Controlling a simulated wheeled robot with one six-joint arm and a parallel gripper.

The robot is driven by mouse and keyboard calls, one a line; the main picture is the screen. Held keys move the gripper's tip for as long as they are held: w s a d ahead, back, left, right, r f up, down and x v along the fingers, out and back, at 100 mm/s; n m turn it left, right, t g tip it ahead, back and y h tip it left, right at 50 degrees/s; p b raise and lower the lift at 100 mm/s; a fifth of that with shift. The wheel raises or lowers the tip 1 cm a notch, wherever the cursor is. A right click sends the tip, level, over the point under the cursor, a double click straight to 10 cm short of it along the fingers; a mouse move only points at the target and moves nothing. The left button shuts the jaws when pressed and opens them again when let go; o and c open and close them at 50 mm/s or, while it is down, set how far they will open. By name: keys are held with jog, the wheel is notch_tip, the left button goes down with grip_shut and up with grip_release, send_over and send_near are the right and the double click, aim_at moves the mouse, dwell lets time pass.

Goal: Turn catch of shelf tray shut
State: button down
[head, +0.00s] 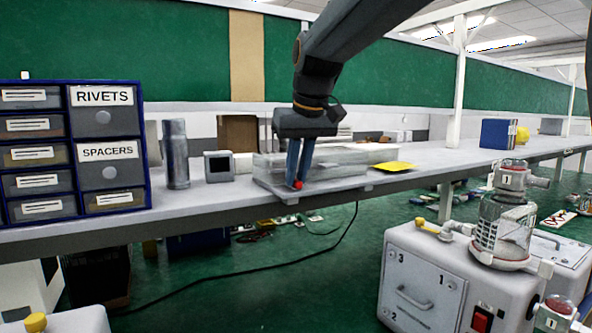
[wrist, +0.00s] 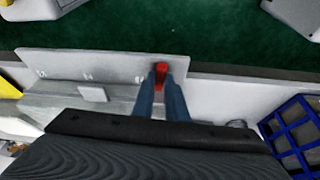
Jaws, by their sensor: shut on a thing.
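The shelf tray (head: 340,160) is a pale, partly see-through box on the long grey shelf, right of the small white-framed device. Its grey front panel (wrist: 100,66) spans the wrist view. The catch (wrist: 161,70) is a small red piece near one end of that panel, and it also shows low on the tray's front in the head view (head: 298,186). My gripper (head: 296,180) reaches down from above, its two blue fingers closed around the red catch. In the wrist view the fingertips (wrist: 162,84) sit on both sides of it. The fingers partly hide the catch, so its exact angle is unclear.
A blue drawer cabinet (head: 75,150) labelled RIVETS and SPACERS, a grey cylinder (head: 176,155) and a small white-framed device (head: 219,166) stand left of the tray. A yellow sheet (head: 394,166) lies to its right. A pump unit (head: 440,270) stands in the right foreground.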

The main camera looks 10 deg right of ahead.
jog(key=shift+r+n, duration=0.1)
jog(key=shift+n, duration=0.5)
jog(key=c, duration=2)
grip_release()
jog(key=shift+c, duration=0.2)
jog(key=b+v, duration=0.1)
jog(key=v, duration=0.6)
jog(key=shift+d+r, duration=0.2)
jog(key=shift+r, duration=0.15)
